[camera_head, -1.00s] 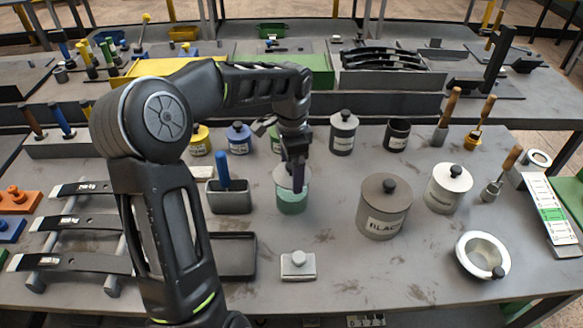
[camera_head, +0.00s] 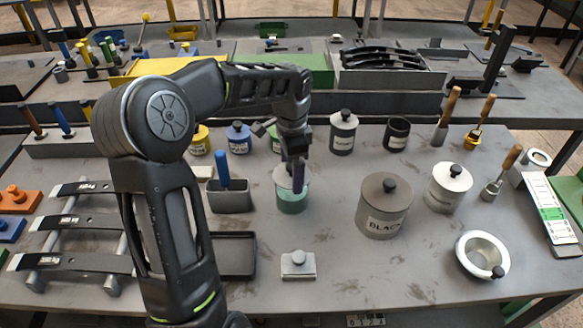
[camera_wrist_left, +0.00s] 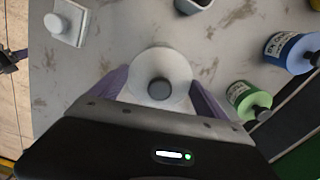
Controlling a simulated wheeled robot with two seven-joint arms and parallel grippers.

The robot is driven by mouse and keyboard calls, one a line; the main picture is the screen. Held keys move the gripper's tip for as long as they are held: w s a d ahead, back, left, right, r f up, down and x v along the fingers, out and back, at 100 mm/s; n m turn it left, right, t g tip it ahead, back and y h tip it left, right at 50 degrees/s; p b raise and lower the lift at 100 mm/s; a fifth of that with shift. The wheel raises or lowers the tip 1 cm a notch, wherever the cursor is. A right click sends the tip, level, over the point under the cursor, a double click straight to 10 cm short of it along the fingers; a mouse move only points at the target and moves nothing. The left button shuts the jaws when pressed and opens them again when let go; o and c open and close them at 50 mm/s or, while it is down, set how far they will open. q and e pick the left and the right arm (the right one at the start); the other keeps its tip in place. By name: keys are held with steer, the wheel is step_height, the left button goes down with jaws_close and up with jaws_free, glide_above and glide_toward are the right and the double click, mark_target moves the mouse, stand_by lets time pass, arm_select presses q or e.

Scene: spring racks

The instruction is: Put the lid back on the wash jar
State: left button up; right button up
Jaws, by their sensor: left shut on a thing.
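The wash jar (camera_head: 293,203) is a clear jar with green liquid, standing mid-table. My left gripper (camera_head: 298,180) is directly over its mouth, pointing down, with its purple fingertips at the jar's top. In the left wrist view the pale round lid (camera_wrist_left: 158,72) with a dark knob lies between the two fingers of the left gripper (camera_wrist_left: 160,88). The gripper is shut on the lid. The wrist hides part of the jar top, so I cannot tell whether the lid touches the rim. My right gripper is not in view.
A grey caddy (camera_head: 231,200) with a blue handle stands close left of the jar. A small white knobbed block (camera_head: 298,266) lies in front. The large labelled pot (camera_head: 384,215) is to the right. Small blue (camera_head: 238,140) and green (camera_wrist_left: 240,95) jars stand behind.

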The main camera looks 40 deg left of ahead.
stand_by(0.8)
arm_select(q)
steer(key=o, duration=1.2)
steer(key=shift+r+p, duration=2.65)
steer(key=shift+r, duration=0.85)
jaws_close()
